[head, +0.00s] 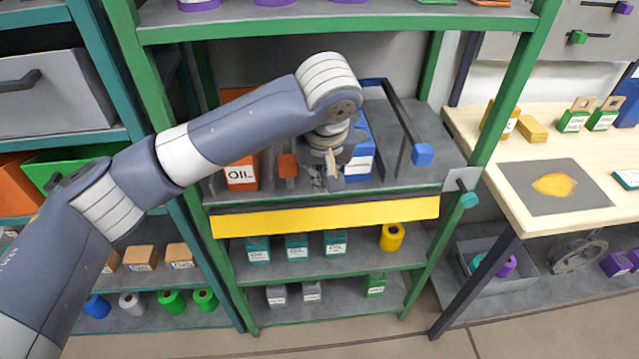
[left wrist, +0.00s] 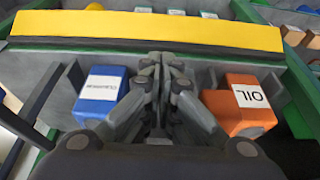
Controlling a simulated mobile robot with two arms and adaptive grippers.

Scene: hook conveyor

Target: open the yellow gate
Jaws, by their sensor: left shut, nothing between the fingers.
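The yellow gate (head: 325,217) is a long flat bar across the front of the middle shelf of the green rack. It spans from post to post and looks closed. In the left wrist view it runs across the top (left wrist: 150,32). My left gripper (head: 328,182) is shut and empty, pointing down above the shelf behind the gate. It also shows in the left wrist view (left wrist: 165,62), between a blue container (left wrist: 98,95) and an orange OIL container (left wrist: 238,105). I cannot tell whether the fingertips touch the gate. My right gripper is not in view.
A dark rail with a blue end block (head: 421,154) juts over the shelf. A wooden table (head: 470,125) stands at right. Lower shelves hold boxes and spools.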

